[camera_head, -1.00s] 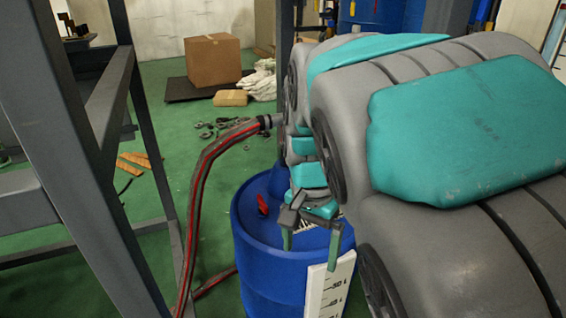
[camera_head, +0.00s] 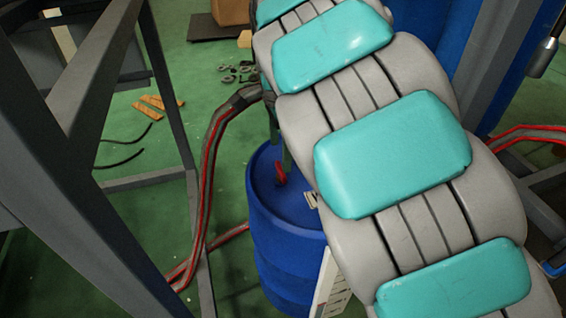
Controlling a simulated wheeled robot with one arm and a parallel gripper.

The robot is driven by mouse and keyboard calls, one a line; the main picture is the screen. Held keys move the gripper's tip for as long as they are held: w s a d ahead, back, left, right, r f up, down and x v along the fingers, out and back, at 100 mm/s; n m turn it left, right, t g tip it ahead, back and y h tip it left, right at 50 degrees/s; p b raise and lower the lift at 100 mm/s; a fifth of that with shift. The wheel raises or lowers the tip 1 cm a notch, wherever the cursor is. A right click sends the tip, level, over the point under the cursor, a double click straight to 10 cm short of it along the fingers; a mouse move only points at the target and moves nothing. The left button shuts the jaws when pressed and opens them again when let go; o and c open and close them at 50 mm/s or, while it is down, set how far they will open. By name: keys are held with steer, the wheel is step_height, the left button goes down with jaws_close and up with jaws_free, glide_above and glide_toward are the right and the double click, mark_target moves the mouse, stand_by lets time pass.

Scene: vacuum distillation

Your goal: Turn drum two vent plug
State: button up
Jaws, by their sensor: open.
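A blue drum (camera_head: 283,250) stands on the green floor below and partly behind my arm. A red plug-like fitting (camera_head: 280,173) sits on its top, near the left side. My gripper (camera_head: 280,148) is mostly hidden by my arm. Its thin green fingers show just above the red fitting in the picture and look apart. I see nothing between them. Contact with the fitting cannot be told. The right part of the drum top is covered by my arm, and no drum number is readable.
A grey metal frame (camera_head: 75,110) fills the left side. A red-striped dark hose (camera_head: 207,165) runs down beside the drum. A white scale board (camera_head: 328,290) leans in front of it. Another large blue container (camera_head: 482,60) stands at right. Wood pieces (camera_head: 158,103) lie on the floor.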

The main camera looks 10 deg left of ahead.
mark_target(281, 169)
step_height(281, 169, down, 6)
steer(key=shift+r, duration=0.2)
steer(key=c, duration=1.2)
